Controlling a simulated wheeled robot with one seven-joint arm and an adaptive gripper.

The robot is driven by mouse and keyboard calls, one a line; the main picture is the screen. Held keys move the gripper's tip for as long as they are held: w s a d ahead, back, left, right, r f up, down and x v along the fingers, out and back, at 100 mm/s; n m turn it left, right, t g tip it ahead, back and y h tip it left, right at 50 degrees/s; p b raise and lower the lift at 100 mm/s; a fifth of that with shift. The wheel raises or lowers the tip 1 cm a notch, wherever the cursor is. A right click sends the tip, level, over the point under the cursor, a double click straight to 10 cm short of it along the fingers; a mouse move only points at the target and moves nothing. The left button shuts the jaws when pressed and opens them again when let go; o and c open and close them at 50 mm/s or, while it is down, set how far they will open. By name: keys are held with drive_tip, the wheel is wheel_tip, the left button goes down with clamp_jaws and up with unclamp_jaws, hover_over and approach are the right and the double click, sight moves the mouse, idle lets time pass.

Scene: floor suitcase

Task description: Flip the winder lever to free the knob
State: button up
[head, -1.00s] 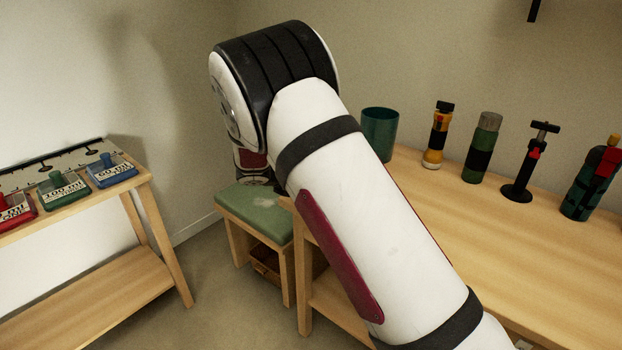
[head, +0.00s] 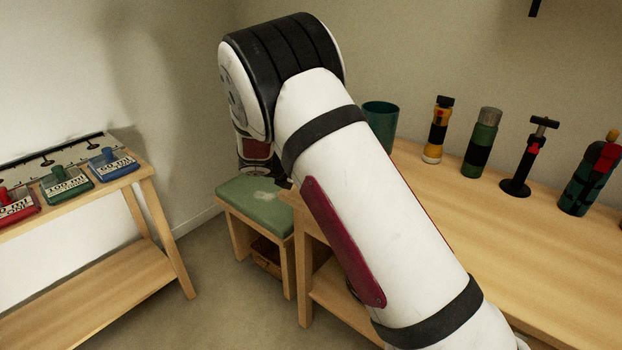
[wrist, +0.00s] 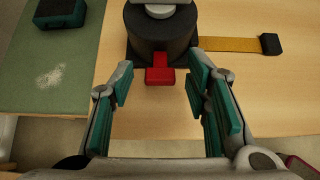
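The winder is a dark round drum (wrist: 161,35) with a grey knob (wrist: 160,9) on top, cut by the upper edge of the wrist view. A red lever (wrist: 159,71) sticks out from the drum's near side. A yellow strap (wrist: 235,44) runs right from the drum to a black end block (wrist: 270,44). My gripper (wrist: 160,84) is open, with teal-padded fingers left and right of the red lever and a gap on each side. Nothing is held. In the head view my arm hides the gripper and winder.
In the head view a green-topped stool (head: 257,205) stands left of the wooden bench (head: 540,255). A teal cup (head: 381,122) and several flashlight-like or pump-like items stand along the bench's back. A side table (head: 90,285) with labelled trays is at left.

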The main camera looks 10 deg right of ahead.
drive_tip(key=v, duration=1.2)
drive_tip(key=s+d+r+m+g+y, duration=0.1)
drive_tip(key=s+d+r+m, duration=0.35)
drive_tip(key=s, duration=0.35)
drive_tip(key=s+d+r+m+g+y, duration=0.1)
drive_tip(key=s+d+r+m+g, duration=0.15)
drive_tip(key=s+m, duration=0.35)
drive_tip(key=s+d+r+m+g+y, duration=0.1)
drive_tip(key=s+d+r+m, duration=0.25)
drive_tip(key=s, duration=0.55)
drive_tip(key=s+a+m+y, duration=0.1)
drive_tip(key=s+m+y, duration=0.35)
drive_tip(key=s, duration=0.75)
drive_tip(key=s+a+m+y, duration=0.1)
drive_tip(key=s+a+m, duration=0.1)
drive_tip(key=s+m, duration=0.75)
wheel_tip(320, 180, up, 15)
drive_tip(key=s+n+t+p, duration=0.2)
drive_tip(key=p, duration=1.2)
drive_tip(key=shift+s+d+n+t, duration=0.25)
drive_tip(key=shift+s+n+t, duration=0.1)
drive_tip(key=shift+s+n, duration=0.05)
